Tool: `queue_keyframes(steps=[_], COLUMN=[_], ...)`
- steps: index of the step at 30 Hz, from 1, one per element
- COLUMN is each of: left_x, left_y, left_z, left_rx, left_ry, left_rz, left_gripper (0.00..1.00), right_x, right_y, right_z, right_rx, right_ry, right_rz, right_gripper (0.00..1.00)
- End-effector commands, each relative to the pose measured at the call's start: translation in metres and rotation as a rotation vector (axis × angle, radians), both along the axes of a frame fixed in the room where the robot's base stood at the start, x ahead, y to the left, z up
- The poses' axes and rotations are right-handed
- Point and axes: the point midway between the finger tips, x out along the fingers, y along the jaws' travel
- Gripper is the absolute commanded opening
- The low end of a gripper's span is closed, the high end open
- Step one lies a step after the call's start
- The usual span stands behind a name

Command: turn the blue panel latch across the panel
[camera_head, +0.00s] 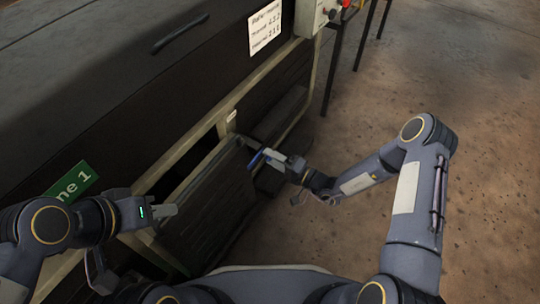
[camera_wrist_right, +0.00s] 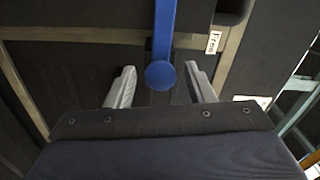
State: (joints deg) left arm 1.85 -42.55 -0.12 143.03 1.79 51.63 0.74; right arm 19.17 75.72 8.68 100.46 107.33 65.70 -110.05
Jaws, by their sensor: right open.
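The blue panel latch (camera_head: 255,160) shows in the head view at the tip of my right gripper (camera_head: 271,157), near the upper edge of a dark panel (camera_head: 208,218). In the right wrist view the latch (camera_wrist_right: 160,72) is a blue bar with a rounded end, coming down from the top. My right gripper (camera_wrist_right: 160,88) is open, with one finger on each side of the latch's round end and visible gaps to both. My left gripper (camera_head: 168,211) is at the lower left in front of the panel's near end. Whether its fingers are apart is unclear.
A pale frame (camera_head: 190,152) borders the dark panels. A white sign (camera_head: 265,27) and a control box with a red knob (camera_head: 314,14) are on the machine above. A green sign (camera_head: 70,184) is at the left. The brown floor (camera_head: 460,90) at the right is open.

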Motion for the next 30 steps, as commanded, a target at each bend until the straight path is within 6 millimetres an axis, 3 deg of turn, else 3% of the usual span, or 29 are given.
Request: queue_keyframes(steps=[6, 12, 30], left_x=[0.000, 0.000, 0.000], left_y=[0.000, 0.000, 0.000], left_z=[0.013, 0.017, 0.016], left_rx=[0.000, 0.000, 0.000], left_ry=[0.000, 0.000, 0.000], left_rz=[0.000, 0.000, 0.000], left_gripper=[0.36, 0.36, 0.36], right_x=[-0.021, -0.033, -0.035], right_y=[-0.034, -0.051, -0.053], right_z=[0.001, -0.001, -0.001], right_rx=[-0.002, -0.001, -0.002], right_ry=[0.003, 0.001, 0.000], right_rz=[-0.005, -0.002, 0.001], right_gripper=[0.49, 0.49, 0.49])
